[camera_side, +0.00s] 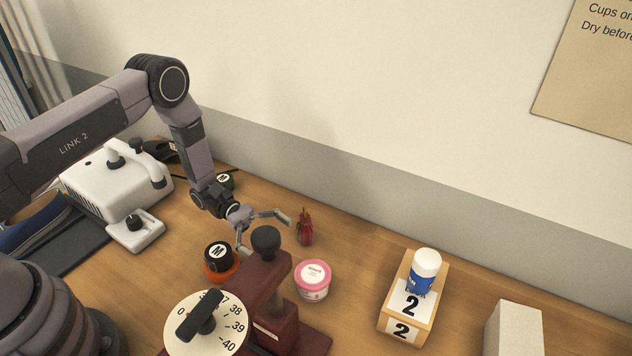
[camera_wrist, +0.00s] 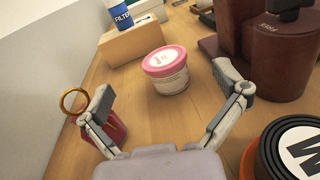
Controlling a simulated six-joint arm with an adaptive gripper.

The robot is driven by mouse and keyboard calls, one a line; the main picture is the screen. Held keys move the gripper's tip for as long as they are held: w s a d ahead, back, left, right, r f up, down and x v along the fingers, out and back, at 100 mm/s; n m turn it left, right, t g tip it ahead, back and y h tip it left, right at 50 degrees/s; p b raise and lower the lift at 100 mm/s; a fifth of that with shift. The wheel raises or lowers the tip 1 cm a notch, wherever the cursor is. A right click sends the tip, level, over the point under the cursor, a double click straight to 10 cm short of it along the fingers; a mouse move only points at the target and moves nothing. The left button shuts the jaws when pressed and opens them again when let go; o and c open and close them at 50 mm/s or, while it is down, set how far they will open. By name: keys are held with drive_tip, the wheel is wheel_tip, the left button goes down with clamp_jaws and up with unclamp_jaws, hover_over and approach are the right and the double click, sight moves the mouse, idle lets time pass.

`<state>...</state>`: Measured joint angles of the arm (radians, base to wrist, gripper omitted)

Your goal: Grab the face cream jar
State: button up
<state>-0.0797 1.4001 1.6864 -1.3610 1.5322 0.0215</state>
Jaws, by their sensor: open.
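The face cream jar is a small round jar with a pink rim on its lid and a pale body (camera_side: 313,284). It stands upright on the wooden table, right of the dark red machine's knob in the side view. In the wrist view the jar (camera_wrist: 171,78) stands ahead of my gripper, between the lines of the two fingers. My gripper (camera_side: 264,232) is open and empty, above the table and to the upper left of the jar in the side view. In the wrist view its fingers (camera_wrist: 164,86) are spread wide, and neither appears to touch the jar.
A small red object (camera_side: 305,228) with a gold ring (camera_wrist: 74,100) is close by the left finger. A numbered wooden block (camera_side: 433,300) bears a blue-white bottle (camera_side: 425,268).

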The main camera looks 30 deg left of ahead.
sight(323, 278)
drive_tip(key=f, duration=0.1)
drive_tip(key=f+n, duration=0.1)
drive_tip(key=f+t, duration=0.1)
drive_tip(key=shift+s+d+f+n+h, duration=0.1)
drive_tip(key=shift+s+f+n+h, duration=0.1)
drive_tip(key=shift+s+n+h, duration=0.15)
drive_tip(key=shift+w+d+f, duration=0.1)
drive_tip(key=shift+d+f, duration=0.1)
drive_tip(key=shift+d, duration=0.05)
drive_tip(key=d, duration=0.5)
drive_tip(key=shift+s+d, duration=0.2)
drive_tip(key=shift+d+r, duration=0.15)
drive_tip(key=shift+d, duration=1.4)
drive_tip(key=shift+d+r, duration=0.15)
drive_tip(key=shift+d, duration=1.35)
drive_tip(key=c, duration=1.2)
drive_tip(key=shift+r, duration=0.1)
